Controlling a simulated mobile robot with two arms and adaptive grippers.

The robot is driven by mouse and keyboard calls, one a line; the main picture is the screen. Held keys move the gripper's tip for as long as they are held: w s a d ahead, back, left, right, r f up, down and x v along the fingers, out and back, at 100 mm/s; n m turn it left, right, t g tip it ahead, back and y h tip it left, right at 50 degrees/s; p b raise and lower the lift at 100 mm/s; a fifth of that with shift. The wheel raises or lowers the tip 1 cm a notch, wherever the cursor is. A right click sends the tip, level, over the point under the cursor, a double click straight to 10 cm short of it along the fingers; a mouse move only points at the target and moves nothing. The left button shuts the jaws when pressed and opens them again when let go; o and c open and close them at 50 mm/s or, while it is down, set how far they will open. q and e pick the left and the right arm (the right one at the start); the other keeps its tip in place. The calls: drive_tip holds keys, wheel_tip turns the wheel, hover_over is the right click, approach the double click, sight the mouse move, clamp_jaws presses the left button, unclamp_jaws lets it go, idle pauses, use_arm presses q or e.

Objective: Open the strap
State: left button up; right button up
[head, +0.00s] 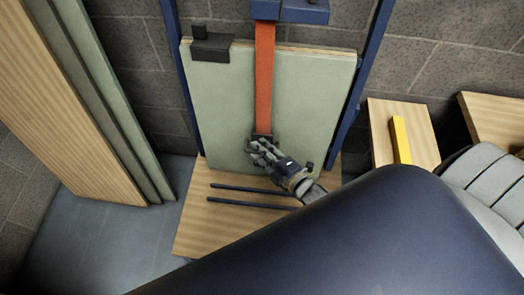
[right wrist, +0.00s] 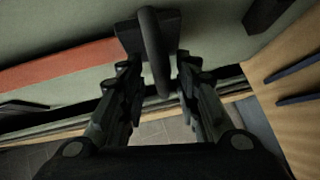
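The orange-red strap (head: 264,75) runs straight down the front of a pale green panel (head: 220,105). It also shows in the right wrist view (right wrist: 60,65), ending at a dark buckle (right wrist: 128,38) with a curved dark handle (right wrist: 152,45). My right gripper (head: 260,147) is at the strap's lower end. In the right wrist view its two fingers (right wrist: 157,78) stand apart, one on each side of the handle, with a gap visible beside it. Contact with the handle is not clear. My left gripper is not in view.
Blue posts (head: 371,55) frame the panel, and a black clamp (head: 211,47) sits at its top left. Dark rails (head: 245,189) lie on the wooden base (head: 190,232). More panels (head: 85,100) lean at left. A yellow bar (head: 400,140) rests on a wooden surface at right.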

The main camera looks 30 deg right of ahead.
drive_tip(key=shift+f, duration=0.1)
drive_tip(key=shift+s, duration=0.25)
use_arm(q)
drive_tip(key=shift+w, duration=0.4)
use_arm(e)
drive_tip(key=v, duration=1.1)
drive_tip(key=shift+s, duration=0.25)
drive_tip(key=shift+d, duration=0.15)
